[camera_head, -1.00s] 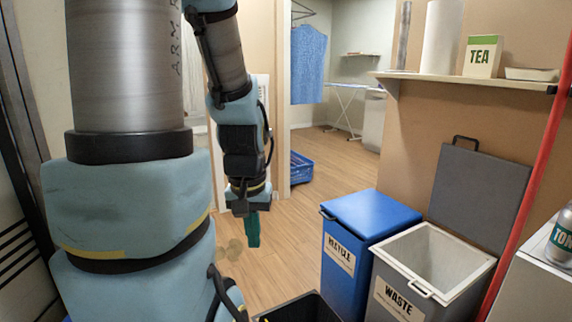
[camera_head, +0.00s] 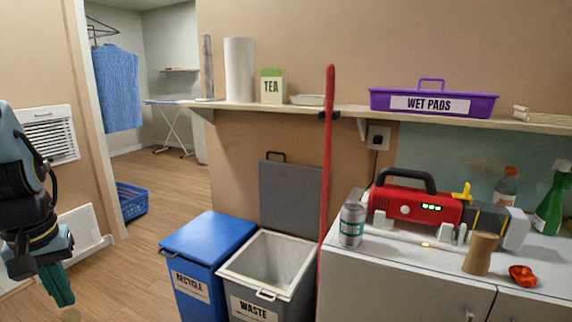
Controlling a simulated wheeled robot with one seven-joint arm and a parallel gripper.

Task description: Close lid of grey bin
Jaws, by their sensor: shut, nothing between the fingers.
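The grey bin (camera_head: 240,299), labelled WASTE, stands on the floor at the lower middle. Its grey lid (camera_head: 291,195) is up, standing upright against the wall behind the bin, with a black handle at its top. The bin's pale inside shows. My gripper (camera_head: 62,296) is at the far left, pointing down with its green fingers together, well to the left of the bin and touching nothing. The fingertips are near the bottom edge of the picture.
A blue recycle bin (camera_head: 207,240) with its lid shut stands left of the grey bin. A red pole (camera_head: 327,170) stands close on its right, beside a white counter (camera_head: 390,282) with a can. A shelf (camera_head: 350,112) runs above. Open floor lies at left.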

